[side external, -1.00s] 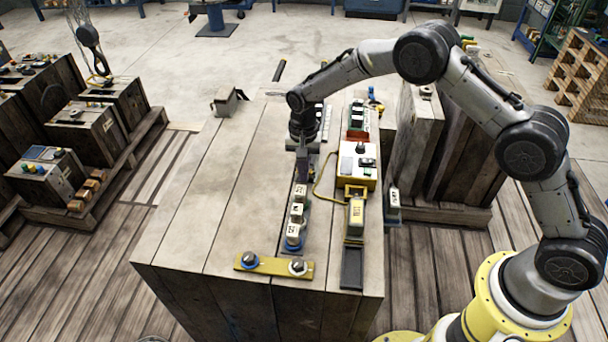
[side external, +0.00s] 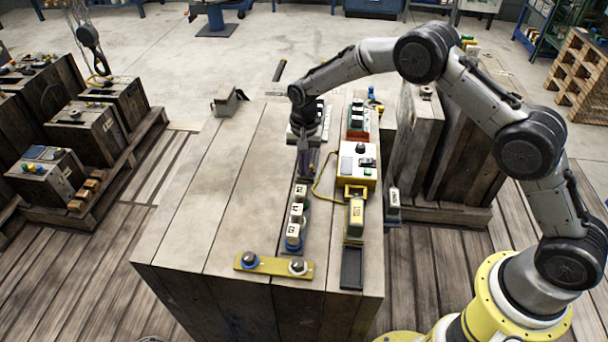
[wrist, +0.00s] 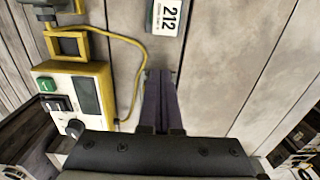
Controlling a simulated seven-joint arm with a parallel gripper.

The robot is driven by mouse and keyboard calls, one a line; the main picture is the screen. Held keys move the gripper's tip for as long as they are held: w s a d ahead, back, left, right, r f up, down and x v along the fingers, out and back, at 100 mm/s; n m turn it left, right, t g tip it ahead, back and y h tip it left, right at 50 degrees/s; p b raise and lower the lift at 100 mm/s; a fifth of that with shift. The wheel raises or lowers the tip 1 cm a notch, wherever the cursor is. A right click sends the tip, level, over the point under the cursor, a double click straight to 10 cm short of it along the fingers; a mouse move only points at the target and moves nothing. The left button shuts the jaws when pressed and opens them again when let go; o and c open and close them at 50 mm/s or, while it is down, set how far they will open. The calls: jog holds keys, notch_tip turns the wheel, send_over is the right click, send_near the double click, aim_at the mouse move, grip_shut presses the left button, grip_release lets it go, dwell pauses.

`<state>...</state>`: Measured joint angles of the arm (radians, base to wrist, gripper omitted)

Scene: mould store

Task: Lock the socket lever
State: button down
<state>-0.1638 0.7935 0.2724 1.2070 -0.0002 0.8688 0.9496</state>
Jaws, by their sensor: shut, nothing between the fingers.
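A white control box with yellow edges (side external: 357,163) stands on the wooden bench top. In the wrist view the box (wrist: 104,72) shows a green button, a black rocker and a round knob. A yellow square socket frame (side external: 356,190) is at its near end and also shows in the wrist view (wrist: 85,45). I cannot tell for sure which part is the lever. My gripper (side external: 304,178) points down left of the box, apart from it. Its fingers (wrist: 160,74) are closed together and empty, over bare planks beside the yellow cable.
A yellow cable (side external: 317,190) loops between box and gripper. White labelled blocks (side external: 297,209) stand in a row near the gripper. A yellow-white labelled block (side external: 356,215) sits on a dark rail (side external: 351,270). A yellow bar with knobs (side external: 273,265) lies in front.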

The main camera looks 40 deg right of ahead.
jog(key=shift+w+d+r, duration=0.15)
jog(key=shift+w+d, duration=0.05)
dwell(0.3)
jog(key=shift+s+a+r, duration=0.2)
jog(key=shift+s+a, duration=0.2)
jog(key=shift+a, duration=0.05)
notch_tip(320, 180, up, 7)
dwell(0.8)
